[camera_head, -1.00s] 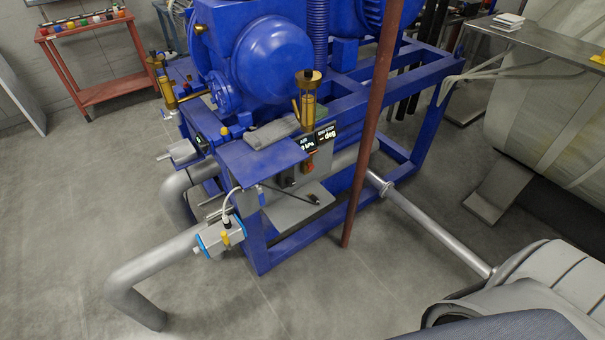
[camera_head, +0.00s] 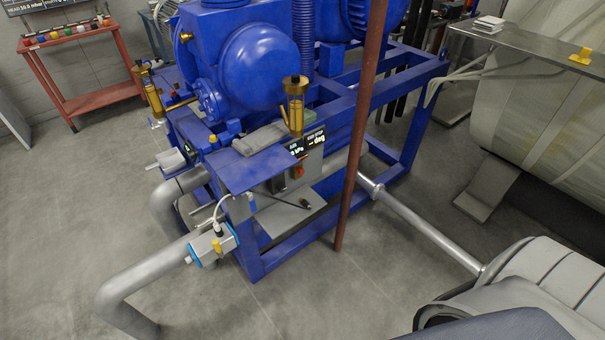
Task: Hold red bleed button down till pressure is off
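A small red button (camera_head: 299,171) sits on the grey control box (camera_head: 313,163) at the front of the blue pump skid. Nothing touches the button. Just above it is a small dark display (camera_head: 297,147) with "AIR" and "kPa" on it; its number is too small to read. Beside it is a second display (camera_head: 315,137) marked with a stop label and "-- deg". Neither my left nor my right gripper shows in this view.
A brown upright post (camera_head: 356,140) stands just right of the control box. A blue plate (camera_head: 240,170) juts out on its left. A grey pipe (camera_head: 130,285) with a valve actuator (camera_head: 213,243) lies front left. Open floor (camera_head: 60,220) is at the left.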

